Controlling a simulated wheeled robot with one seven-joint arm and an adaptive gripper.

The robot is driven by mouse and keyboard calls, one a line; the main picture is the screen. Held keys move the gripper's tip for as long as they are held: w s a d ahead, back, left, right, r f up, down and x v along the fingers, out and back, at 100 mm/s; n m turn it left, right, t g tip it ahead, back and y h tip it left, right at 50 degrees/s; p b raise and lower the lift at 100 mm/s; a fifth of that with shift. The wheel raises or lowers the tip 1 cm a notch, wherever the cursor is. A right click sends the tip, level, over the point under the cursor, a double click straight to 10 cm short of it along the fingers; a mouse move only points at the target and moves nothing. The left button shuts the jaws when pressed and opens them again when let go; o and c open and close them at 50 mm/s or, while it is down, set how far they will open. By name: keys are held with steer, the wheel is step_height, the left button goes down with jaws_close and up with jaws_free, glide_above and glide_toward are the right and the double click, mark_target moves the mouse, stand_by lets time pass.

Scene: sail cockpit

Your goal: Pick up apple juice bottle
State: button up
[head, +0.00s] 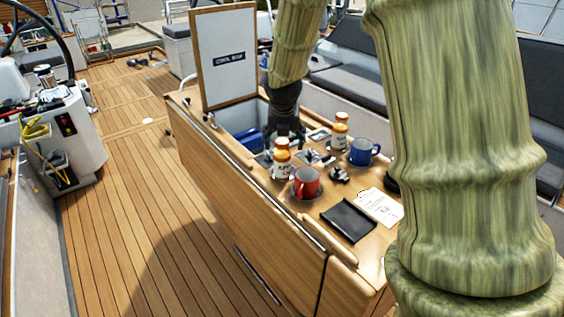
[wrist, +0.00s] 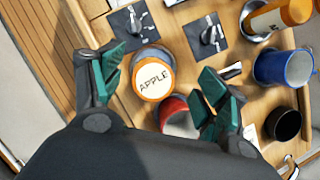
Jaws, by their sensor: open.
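The apple juice bottle (head: 282,162) stands upright in the table top, white with an orange-brown cap and band. In the wrist view, its round top (wrist: 153,76) reads "APPLE" and lies between my fingers, nearer the left one.
A red mug (head: 306,184) is close beside the bottle. A second similar bottle (head: 340,130) and a blue mug (head: 362,152) stand to the right. A black tray (head: 348,220) and a paper sheet (head: 380,206) lie nearer. An open cool box with raised lid (head: 228,57) is behind.

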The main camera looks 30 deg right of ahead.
mark_target(282, 161)
steer(key=shift+a+p+x, duration=0.2)
steer(key=shift+p+x, duration=0.2)
steer(key=shift+x, duration=0.4)
steer(key=shift+a+p+x, duration=0.2)
steer(key=shift+p+x, duration=0.2)
steer(key=shift+x, duration=1.45)
steer(key=shift+s, duration=0.1)
steer(key=c, duration=1.3)
steer(key=shift+r, duration=0.1)
